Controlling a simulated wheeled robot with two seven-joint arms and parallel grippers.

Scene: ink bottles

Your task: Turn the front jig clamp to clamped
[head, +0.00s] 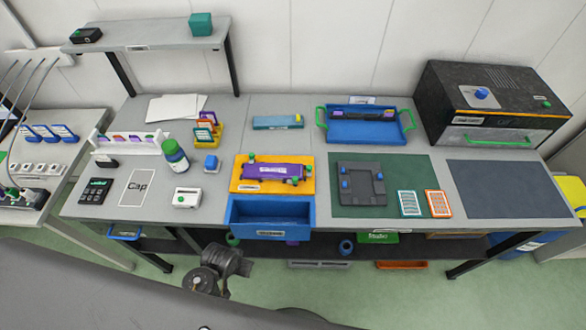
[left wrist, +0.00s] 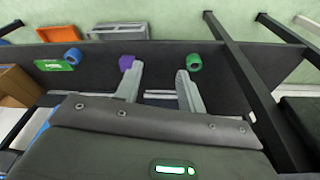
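A dark grey square jig frame (head: 361,184) lies on the green mat (head: 408,169), with small blue clamp pieces (head: 345,183) at its sides. A yellow fixture (head: 240,174) holds a purple part (head: 268,172) with green knobs at its edges. Which of these has the front clamp, and each clamp's angle, is too small to tell. My left gripper (left wrist: 160,69) is open and empty in the left wrist view, over a dark shelf and away from both jigs. Part of my arm shows at the bottom of the head view. My right gripper is not visible.
A blue open bin (head: 268,230) stands in front of the yellow fixture. A white box (head: 187,197), a green-and-blue bottle (head: 175,157) and a test rack stand left. Two cards lie right of the jig frame. A dark oven-like box (head: 490,105) fills the back right.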

